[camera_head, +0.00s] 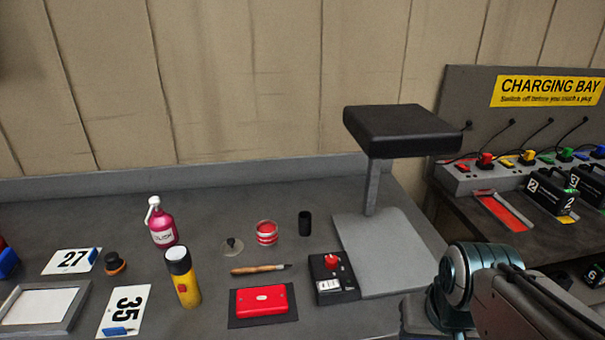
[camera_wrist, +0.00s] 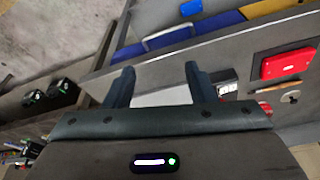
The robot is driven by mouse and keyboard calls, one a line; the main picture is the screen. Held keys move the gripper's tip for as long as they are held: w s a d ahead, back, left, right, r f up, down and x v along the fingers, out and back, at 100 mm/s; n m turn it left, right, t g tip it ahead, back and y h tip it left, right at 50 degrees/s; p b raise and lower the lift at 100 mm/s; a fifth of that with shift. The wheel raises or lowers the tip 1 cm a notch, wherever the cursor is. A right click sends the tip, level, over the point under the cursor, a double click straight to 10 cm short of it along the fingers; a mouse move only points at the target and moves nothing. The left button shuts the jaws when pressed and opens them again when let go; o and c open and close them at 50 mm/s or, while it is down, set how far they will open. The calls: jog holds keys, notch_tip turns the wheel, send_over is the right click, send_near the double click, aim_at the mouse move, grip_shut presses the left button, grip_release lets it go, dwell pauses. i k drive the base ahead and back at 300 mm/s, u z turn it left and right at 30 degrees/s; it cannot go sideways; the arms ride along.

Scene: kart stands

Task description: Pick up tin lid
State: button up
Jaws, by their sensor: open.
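A small round grey, see-through-looking disc with a knob (camera_head: 233,245), likely the tin lid, lies flat on the grey bench. A short red tin with a pale band (camera_head: 267,233) stands just to its right, apart from it. In the wrist view, a small disc (camera_wrist: 290,97) that looks like the same lid sits at the right edge, and part of the red tin (camera_wrist: 266,108) shows behind my gripper. My gripper (camera_wrist: 160,68) is open with nothing between its fingers, well away from the disc. The head view does not show its fingers.
A brush-like wooden tool (camera_head: 260,269), red case (camera_head: 262,301), black switch box (camera_head: 333,278) and black cylinder (camera_head: 305,223) surround the disc. The black-topped stand (camera_head: 400,131) rises at right.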

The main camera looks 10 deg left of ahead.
aim_at(232, 247)
jog(key=k, duration=0.5)
jog(key=u, duration=0.85)
jog(key=i, duration=0.3)
jog(key=u, duration=0.2)
jog(key=k, duration=0.65)
jog(key=u, duration=0.65)
jog(key=i, duration=1.3)
jog(key=z, duration=0.25)
